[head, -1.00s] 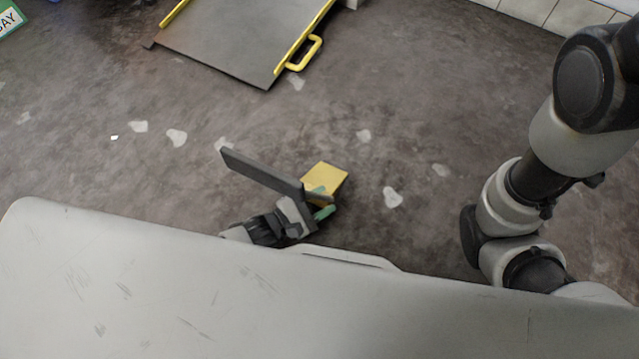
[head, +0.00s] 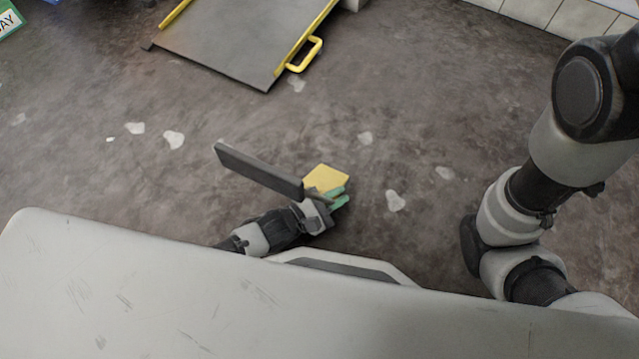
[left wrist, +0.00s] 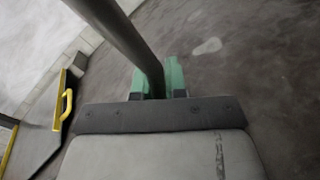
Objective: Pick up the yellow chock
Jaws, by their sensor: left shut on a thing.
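The yellow chock (head: 326,178) is on the floor side of the pale surface in the head view, partly hidden by my left gripper (head: 338,197). A long dark grey bar (head: 258,171), which looks like its handle, slants up and left from the gripper; the joint with the yellow block is hidden. In the left wrist view the green fingertips (left wrist: 160,78) are shut with this dark bar (left wrist: 122,38) between them. The yellow block does not show there. I cannot tell whether the chock touches the floor. My right gripper is not in view.
A grey ramp plate (head: 240,40) with yellow edges and a yellow handle (head: 305,55) lies at the top; it also shows at the left of the left wrist view (left wrist: 38,140). Open floor with pale patches surrounds the chock. A tiled wall edge (head: 530,12) is at the top right.

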